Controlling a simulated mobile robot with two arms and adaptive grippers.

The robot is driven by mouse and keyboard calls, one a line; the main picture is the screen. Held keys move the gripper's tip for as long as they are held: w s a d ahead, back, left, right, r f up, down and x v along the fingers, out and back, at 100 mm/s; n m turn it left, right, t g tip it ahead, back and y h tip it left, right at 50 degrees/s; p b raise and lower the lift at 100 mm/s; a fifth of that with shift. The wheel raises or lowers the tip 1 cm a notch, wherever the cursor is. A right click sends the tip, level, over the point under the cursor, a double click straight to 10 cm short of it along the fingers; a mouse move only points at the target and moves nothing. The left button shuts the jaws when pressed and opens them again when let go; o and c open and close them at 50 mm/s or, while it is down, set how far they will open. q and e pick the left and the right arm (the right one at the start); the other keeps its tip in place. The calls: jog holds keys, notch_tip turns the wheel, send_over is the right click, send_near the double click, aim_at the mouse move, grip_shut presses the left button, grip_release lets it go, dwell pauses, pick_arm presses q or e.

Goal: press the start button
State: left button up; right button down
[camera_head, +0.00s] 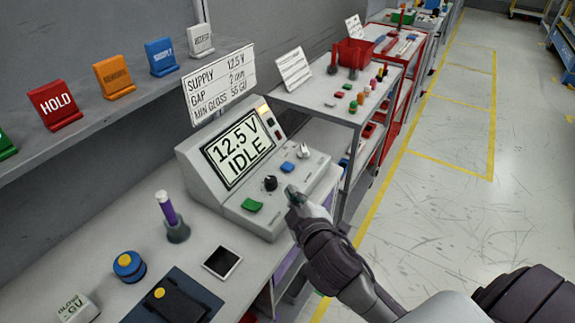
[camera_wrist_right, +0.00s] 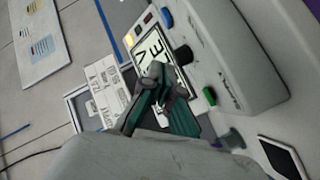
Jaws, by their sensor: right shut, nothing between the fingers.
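The grey console (camera_head: 225,160) stands on the bench, and its screen (camera_head: 238,150) reads "12.5 V IDLE". On its sloped front panel are a green button (camera_head: 251,205), a black knob (camera_head: 270,183) and a blue button (camera_head: 287,167). I cannot read which is labelled start. My right gripper (camera_head: 293,193) is shut and empty, in front of the panel near the blue button and knob, right of the green button. In the right wrist view, the gripper (camera_wrist_right: 158,86) overlaps the screen, and the green button (camera_wrist_right: 209,97) shows to its right. My left gripper is not in view.
A purple-handled tool (camera_head: 168,212) stands in a holder left of the console. A blue-and-yellow round item (camera_head: 129,266) and a small dark-faced tile (camera_head: 222,262) lie on the bench. A shelf carries coloured signs, including a red "HOLD" sign (camera_head: 54,103). The floor at right is open.

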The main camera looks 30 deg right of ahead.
jog(key=w+a+r+n+t+y, duration=0.2)
jog(key=a+r+n+t+y, duration=0.15)
jog(key=r+n, duration=0.35)
jog(key=w+a+r+n+t+y, duration=0.35)
jog(key=r+n+y, duration=0.2)
jog(key=r, duration=0.25)
jog(key=a+n+g+y, duration=0.8)
jog(key=n+g+y, duration=0.15)
jog(key=n, duration=1.05)
jog(key=w+d+f+n+g+h, duration=0.4)
jog(key=w+d+f+n+h, duration=0.1)
jog(key=d+f+n+h, duration=0.2)
jog(key=w+d+h, duration=0.3)
jog(key=d+h, duration=0.3)
jog(key=d, duration=0.8)
jog(key=shift+w+f+h, duration=0.2)
jog(key=shift+f+h, duration=0.15)
